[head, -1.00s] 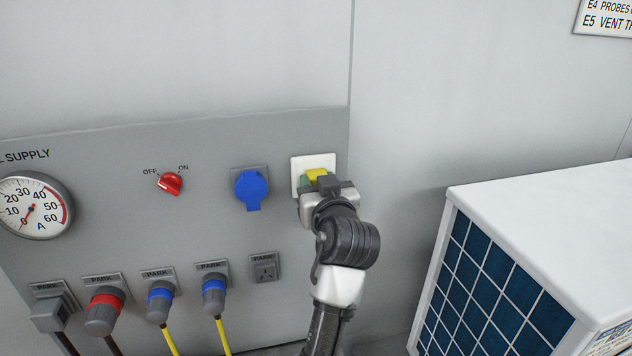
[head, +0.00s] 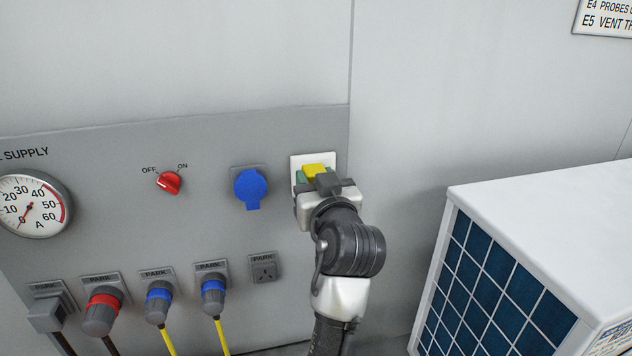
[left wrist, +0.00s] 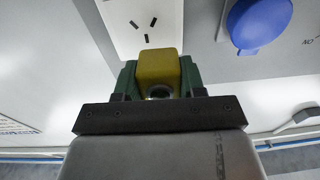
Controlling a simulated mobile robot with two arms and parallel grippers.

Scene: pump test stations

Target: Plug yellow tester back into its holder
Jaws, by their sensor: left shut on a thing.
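My left gripper (head: 314,178) is shut on the yellow tester (head: 315,170), with its greenish fingers on either side of it. In the left wrist view the tester (left wrist: 157,68) sits between the two fingers (left wrist: 158,78). Behind it is a white wall socket (head: 299,163); its slots show uncovered in the left wrist view (left wrist: 118,15), so the tester is out of it. A small grey PARK socket (head: 264,268) low on the panel is empty, its slots showing. The tester's pins are hidden. My right gripper is not in view.
On the grey panel are a blue capped socket (head: 250,188), a red OFF/ON switch (head: 169,183) and a gauge (head: 30,205). Several plugs with cables, one with a red band (head: 104,307), fill the other PARK places. A white unit (head: 540,230) with a blue grid stands at right.

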